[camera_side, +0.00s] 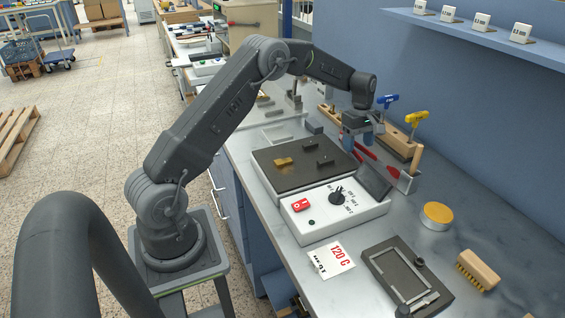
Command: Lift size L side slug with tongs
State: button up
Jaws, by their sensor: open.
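A dark hotplate (290,180) carries a brass-coloured slug (284,162) and two dark slugs, one at the back (308,146) and one to the right (325,162). No size marks are readable, so I cannot tell which is the size L side slug. Red-handled tongs (366,152) appear to lean by a small grey holder (407,183), partly hidden by my gripper. My gripper (358,142) is open, above and behind the hotplate's right back corner, close to the red handles. I cannot tell whether it touches them.
The white control box (330,212) with a red switch and dial fronts the hotplate. A wooden rack (398,140) holds blue- and yellow-handled tools. A round tin (436,216), a brush (478,270), a dark frame (405,275) and a "120 C" card (325,260) lie nearer.

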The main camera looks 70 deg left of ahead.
jog(key=shift+d+f, duration=0.1)
jog(key=shift+f, duration=0.45)
jog(key=c, duration=0.7)
notch_tip(320, 180, up, 12)
dwell(0.5)
jog(key=s+a+r+m+t+y, duration=0.2)
jog(key=s+r+m+t, duration=0.2)
jog(key=s+r+m, duration=0.6)
jog(key=shift+s+a+m, duration=0.35)
jog(key=shift+s+m, duration=1.3)
jog(key=shift+m, duration=0.55)
